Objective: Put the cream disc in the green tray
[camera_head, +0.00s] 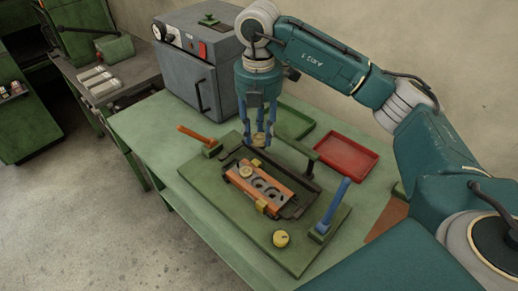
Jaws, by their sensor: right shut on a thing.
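The green tray (295,124) lies on the table behind the fixture, partly hidden by my right gripper. My right gripper (259,137) points down above the back edge of the fixture board, to the left of the tray. Its blue fingers are shut on a small pale thing, which looks like the cream disc (259,141); the fingers hide much of it. My left gripper is not in view.
A fixture board (222,204) carries an orange block (260,186) with a yellowish round piece on it, an orange lever, a blue lever and a yellow knob (281,239). A red tray (345,155) lies to the right. A grey oven-like box (197,75) stands behind left.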

